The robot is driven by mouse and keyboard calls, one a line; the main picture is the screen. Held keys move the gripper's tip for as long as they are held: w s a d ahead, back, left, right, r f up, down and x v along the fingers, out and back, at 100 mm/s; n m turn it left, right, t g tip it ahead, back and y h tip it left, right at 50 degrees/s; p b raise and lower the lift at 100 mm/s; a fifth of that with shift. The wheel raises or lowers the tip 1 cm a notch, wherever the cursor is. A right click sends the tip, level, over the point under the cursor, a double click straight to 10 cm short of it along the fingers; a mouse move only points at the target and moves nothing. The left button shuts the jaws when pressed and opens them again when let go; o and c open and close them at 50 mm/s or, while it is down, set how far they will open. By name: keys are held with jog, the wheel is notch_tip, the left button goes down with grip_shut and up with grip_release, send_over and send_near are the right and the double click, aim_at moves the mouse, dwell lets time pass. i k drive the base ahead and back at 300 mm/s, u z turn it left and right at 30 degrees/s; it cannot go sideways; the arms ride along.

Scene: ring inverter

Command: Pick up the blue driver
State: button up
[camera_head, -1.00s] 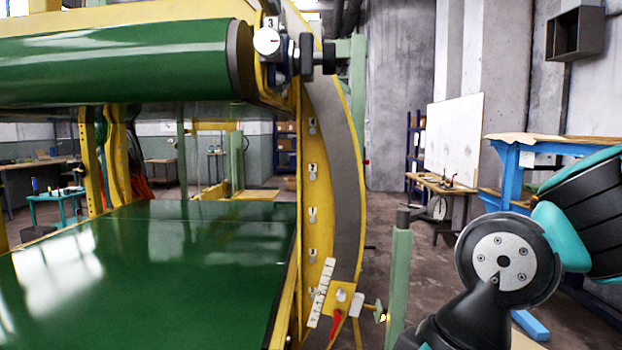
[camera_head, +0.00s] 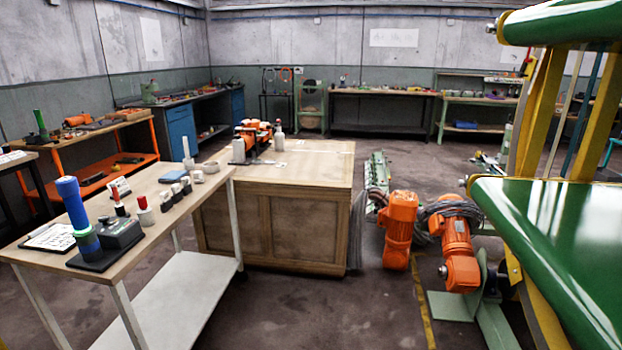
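A blue cylindrical tool (camera_head: 73,207), which looks like the blue driver, stands nearly upright at the left. It sits on a dark base plate (camera_head: 106,256) on the near wooden-topped table (camera_head: 157,223). A dark grey box (camera_head: 121,233) stands beside it on the same plate. My gripper is not in view, so its state does not show.
On the same table are a paper sheet (camera_head: 52,238), a small red-topped item (camera_head: 145,211) and several small blocks. A wooden crate (camera_head: 279,217) stands behind it. Orange machines (camera_head: 398,230) and a green-and-yellow machine (camera_head: 565,240) are at the right. Floor between is mostly clear.

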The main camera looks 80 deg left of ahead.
aim_at(67, 188)
jog(key=u, duration=3.65)
jog(key=k, duration=0.5)
jog(key=z, duration=1)
jog(key=i, duration=1.3)
jog(key=u, duration=0.75)
jog(key=i, duration=0.5)
jog(key=u, duration=0.65)
